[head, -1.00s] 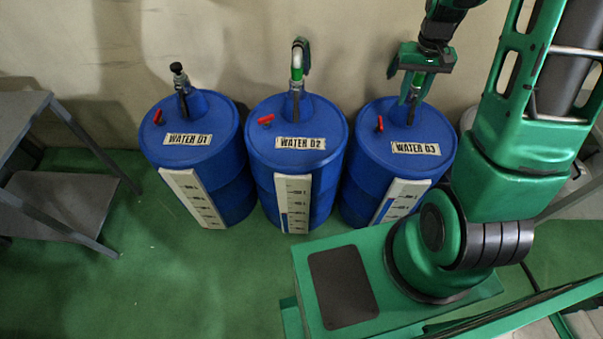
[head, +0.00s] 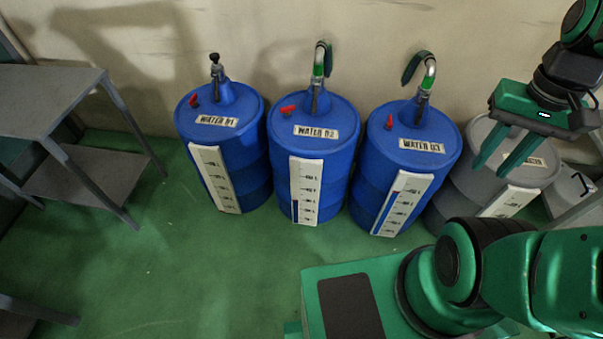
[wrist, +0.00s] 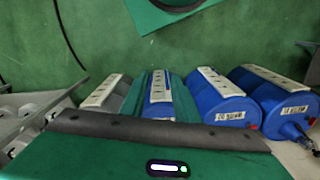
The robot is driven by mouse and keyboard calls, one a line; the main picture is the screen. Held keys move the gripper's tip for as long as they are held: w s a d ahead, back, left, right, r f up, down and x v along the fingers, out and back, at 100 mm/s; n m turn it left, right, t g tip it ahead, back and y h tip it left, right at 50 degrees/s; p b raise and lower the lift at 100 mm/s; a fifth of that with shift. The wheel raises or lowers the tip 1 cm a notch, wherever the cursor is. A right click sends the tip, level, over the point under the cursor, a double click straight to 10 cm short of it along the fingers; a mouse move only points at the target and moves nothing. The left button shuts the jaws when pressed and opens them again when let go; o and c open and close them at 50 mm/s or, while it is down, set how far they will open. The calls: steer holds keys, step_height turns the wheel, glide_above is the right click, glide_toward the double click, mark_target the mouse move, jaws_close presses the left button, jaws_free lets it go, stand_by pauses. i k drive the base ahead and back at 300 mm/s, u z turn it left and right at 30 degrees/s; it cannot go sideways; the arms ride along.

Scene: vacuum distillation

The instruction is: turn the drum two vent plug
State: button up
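Drum two is the middle blue drum (head: 308,165), labelled WATER 02. Its red vent plug (head: 287,110) is on the top, left of the label, with its handle lying roughly sideways. My gripper (head: 490,168) is at the right, in front of the grey drum and right of drum three, well away from the plug. Its two green fingers point down and left with a gap between them, and they hold nothing.
Drum one (head: 225,150) stands left of drum two, and drum three (head: 408,165) right of it; each has a red plug. Hooked pipes rise from drums two and three near the wall. A grey drum (head: 515,160) stands right. A grey shelf table (head: 40,100) is left. Green floor in front is clear.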

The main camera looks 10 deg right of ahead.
mark_target(288, 109)
steer(key=z, duration=0.05)
steer(key=k, duration=0.6)
steer(key=z, duration=0.4)
steer(key=i, duration=1.45)
steer(key=u, duration=0.5)
